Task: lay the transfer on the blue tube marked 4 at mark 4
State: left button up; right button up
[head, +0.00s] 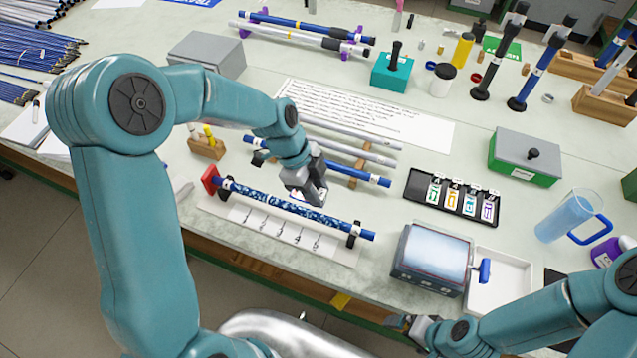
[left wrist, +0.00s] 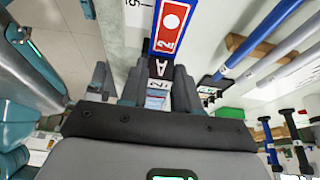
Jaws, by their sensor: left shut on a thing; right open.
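A blue tube (head: 285,207) with a mottled blue-and-white middle lies on supports in front of my left arm in the head view, its left end at a red stop (head: 210,179). Its number is too small to read. A white strip (head: 268,228) with numbered marks runs along its front. My left gripper (head: 308,196) is just above and behind the tube's middle. In the left wrist view it is shut on a small printed strip (left wrist: 172,25), blue-edged with a red panel, which I take as the transfer. My right gripper (head: 408,322) is open near the front edge, partly cut off.
Another blue tube (head: 372,178) and grey tubes (head: 345,145) lie behind. A blue jug (head: 570,218) stands further right.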

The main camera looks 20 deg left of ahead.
pick_arm(q)
notch_tip(320, 180, down, 4)
jog(key=shift+s+d+r+b, duration=0.15)
jog(key=shift+r+b, duration=0.1)
jog(key=shift+b, duration=0.65)
jog(key=shift+f+b, duration=0.35)
jog(key=shift+f, duration=0.5)
jog(key=shift+b, duration=0.35)
jog(key=shift+f+b, duration=0.6)
jog(key=shift+b, duration=0.05)
jog(key=shift+b, duration=0.35)
dwell(1.7)
jog(key=shift+r+p, duration=1.8)
jog(key=shift+r, duration=1.7)
